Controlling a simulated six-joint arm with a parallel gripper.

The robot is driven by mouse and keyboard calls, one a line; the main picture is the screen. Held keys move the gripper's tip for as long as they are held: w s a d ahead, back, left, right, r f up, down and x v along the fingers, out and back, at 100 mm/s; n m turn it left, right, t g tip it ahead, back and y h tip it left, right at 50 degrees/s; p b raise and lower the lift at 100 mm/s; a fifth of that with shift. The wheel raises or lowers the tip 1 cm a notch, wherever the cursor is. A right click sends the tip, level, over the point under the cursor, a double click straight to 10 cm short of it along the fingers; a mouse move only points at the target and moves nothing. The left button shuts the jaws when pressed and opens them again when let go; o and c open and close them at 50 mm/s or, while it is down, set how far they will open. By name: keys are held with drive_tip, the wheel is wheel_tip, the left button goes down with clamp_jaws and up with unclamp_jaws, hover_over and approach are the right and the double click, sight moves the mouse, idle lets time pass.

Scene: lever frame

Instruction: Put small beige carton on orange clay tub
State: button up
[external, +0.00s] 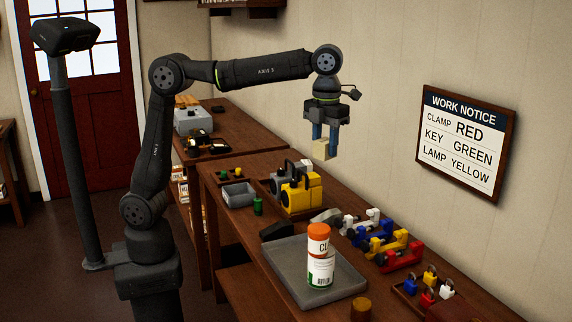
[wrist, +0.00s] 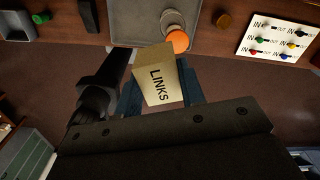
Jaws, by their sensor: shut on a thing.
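The small beige carton (external: 321,150) hangs in the air between the fingers of my gripper (external: 325,138), above the back part of the bench. In the wrist view the carton (wrist: 161,80) shows the word LINKS, and the blue fingers of my gripper (wrist: 160,92) are shut on its sides. The orange clay tub (external: 320,254) stands upright on a grey tray (external: 290,270), in front of and below the carton, apart from it. It has an orange lid and a white and green label. The wrist view shows its orange top (wrist: 178,41) just beyond the carton, partly hidden.
Several coloured clamps (external: 385,240) line the wall side to the right of the tray. A yellow lamp (external: 300,190), a grey bin (external: 238,194) and a green cylinder (external: 258,205) stand farther back. Padlocks (external: 430,285) and a brown round piece (external: 361,308) are near the front.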

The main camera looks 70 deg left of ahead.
drive_tip(key=s+d+f+m, duration=0.1)
drive_tip(key=s+d+m, duration=0.1)
drive_tip(key=s+d, duration=0.35)
drive_tip(key=s+d+f+m, duration=0.1)
drive_tip(key=s+d+m, duration=0.15)
drive_tip(key=s, duration=0.65)
hover_over(319, 227)
wheel_tip(319, 227, down, 11)
drive_tip(key=shift+d+r, duration=0.1)
drive_tip(key=shift+f, duration=2.05)
drive_tip(key=shift+f, duration=0.1)
drive_tip(key=shift+f, duration=0.1)
drive_tip(key=o, duration=1)
